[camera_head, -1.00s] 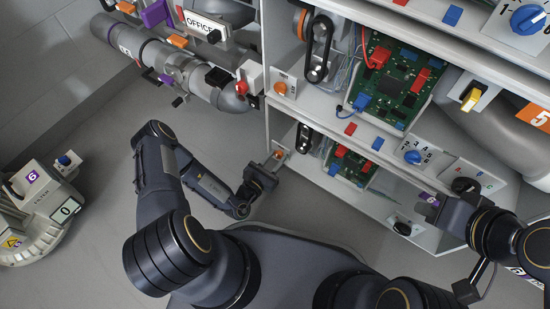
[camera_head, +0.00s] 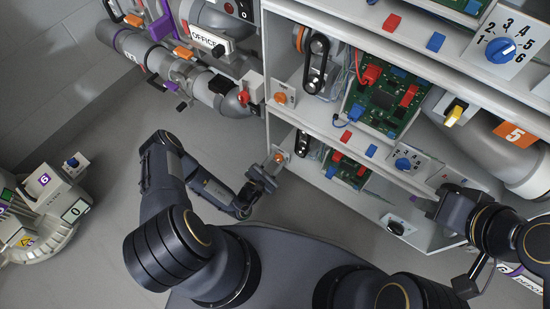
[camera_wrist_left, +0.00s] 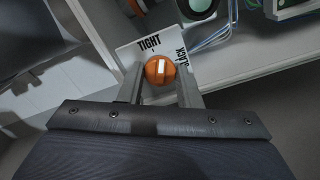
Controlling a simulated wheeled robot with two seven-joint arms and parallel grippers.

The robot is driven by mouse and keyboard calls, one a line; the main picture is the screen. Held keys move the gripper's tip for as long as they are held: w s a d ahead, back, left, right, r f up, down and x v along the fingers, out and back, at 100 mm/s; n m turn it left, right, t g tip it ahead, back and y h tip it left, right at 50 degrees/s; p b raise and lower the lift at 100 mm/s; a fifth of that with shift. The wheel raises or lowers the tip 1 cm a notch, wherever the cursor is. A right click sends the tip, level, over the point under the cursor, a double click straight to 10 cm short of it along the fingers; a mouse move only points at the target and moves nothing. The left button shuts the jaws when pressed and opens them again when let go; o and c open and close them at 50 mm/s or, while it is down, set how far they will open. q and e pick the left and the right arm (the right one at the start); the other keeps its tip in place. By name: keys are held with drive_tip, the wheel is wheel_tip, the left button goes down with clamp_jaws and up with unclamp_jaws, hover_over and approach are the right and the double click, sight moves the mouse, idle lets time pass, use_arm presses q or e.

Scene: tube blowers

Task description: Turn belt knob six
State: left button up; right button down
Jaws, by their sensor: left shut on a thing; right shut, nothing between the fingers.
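An orange knob (camera_wrist_left: 160,70) with a white pointer mark sits on a white plate (camera_wrist_left: 150,43) lettered TIGHT, with a second word partly hidden. In the head view the knob (camera_head: 279,157) is at the left end of the lower shelf. My left gripper (camera_wrist_left: 161,80) has one finger on each side of it and is shut on it; the gripper also shows in the head view (camera_head: 272,166). The pointer looks roughly in line with the fingers. My right gripper (camera_head: 430,207) is shut and empty, by the right end of the lower shelf.
Another orange knob (camera_head: 280,98) is on the shelf above, near a black belt (camera_head: 317,66). Circuit boards (camera_head: 385,98) and blue dials (camera_head: 403,164) fill the shelves to the right. Pipes (camera_head: 185,72) run at upper left. A unit marked 6 (camera_head: 45,205) stands on the floor at left.

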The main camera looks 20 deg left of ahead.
use_arm(q)
drive_tip(key=m+p, duration=0.1)
drive_tip(key=m, duration=0.1)
drive_tip(key=m+p, duration=0.1)
drive_tip(key=p, duration=0.1)
drive_tip(key=m+p, duration=0.1)
drive_tip(key=m, duration=0.1)
drive_tip(key=shift+r+m, duration=0.25)
drive_tip(key=shift+m, duration=0.05)
drive_tip(key=shift+f+m+p, duration=0.2)
drive_tip(key=shift+m+p, duration=1.75)
drive_tip(key=shift+m, duration=1.55)
drive_tip(key=o, duration=0.7)
